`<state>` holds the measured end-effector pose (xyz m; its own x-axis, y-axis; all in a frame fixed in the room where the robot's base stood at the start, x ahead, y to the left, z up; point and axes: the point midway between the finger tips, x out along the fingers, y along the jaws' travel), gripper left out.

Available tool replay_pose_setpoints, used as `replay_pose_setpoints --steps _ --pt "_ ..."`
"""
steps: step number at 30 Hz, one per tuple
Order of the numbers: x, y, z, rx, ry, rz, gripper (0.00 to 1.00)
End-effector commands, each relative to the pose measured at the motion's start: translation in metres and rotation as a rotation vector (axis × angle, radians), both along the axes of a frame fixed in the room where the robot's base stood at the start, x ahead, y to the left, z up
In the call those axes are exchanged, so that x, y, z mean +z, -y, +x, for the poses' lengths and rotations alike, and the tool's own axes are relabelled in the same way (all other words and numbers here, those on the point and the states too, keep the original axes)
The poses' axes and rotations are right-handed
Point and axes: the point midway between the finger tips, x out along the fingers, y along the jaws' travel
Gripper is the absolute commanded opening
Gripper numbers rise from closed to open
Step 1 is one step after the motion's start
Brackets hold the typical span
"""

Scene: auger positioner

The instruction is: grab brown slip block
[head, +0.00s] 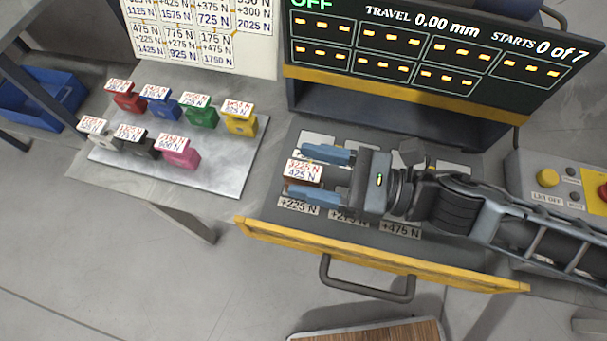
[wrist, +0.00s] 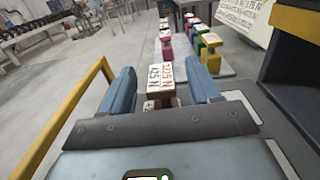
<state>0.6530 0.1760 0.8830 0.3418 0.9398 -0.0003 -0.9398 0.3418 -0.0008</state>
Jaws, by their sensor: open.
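The brown slip block (head: 304,174) has a white label on top reading 3225 and 425 N. It stands on the grey drawer deck near the +225 N marking. My gripper (head: 298,171) is open, with one blue finger on each side of the block. In the wrist view the block (wrist: 166,75) stands between the open fingers. Whether either finger touches it cannot be told.
Several coloured blocks, including a pink one (head: 179,151) and a yellow one (head: 240,118), stand on a metal plate (head: 225,180) at left. The drawer's yellow front edge (head: 380,260) runs below my gripper. A control box (head: 540,165) is at right.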

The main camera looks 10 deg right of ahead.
Motion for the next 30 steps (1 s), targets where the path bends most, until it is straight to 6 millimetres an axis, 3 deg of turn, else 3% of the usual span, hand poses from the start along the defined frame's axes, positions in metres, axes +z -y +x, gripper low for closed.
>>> replay_pose_setpoints --steps 6,16,30 --pt "-0.003 -0.028 0.009 0.003 -0.001 0.000 0.62" --pt "-0.004 -0.033 0.012 0.001 -0.001 0.000 0.62" --pt "-0.004 -0.033 0.012 0.001 -0.001 0.000 0.18"
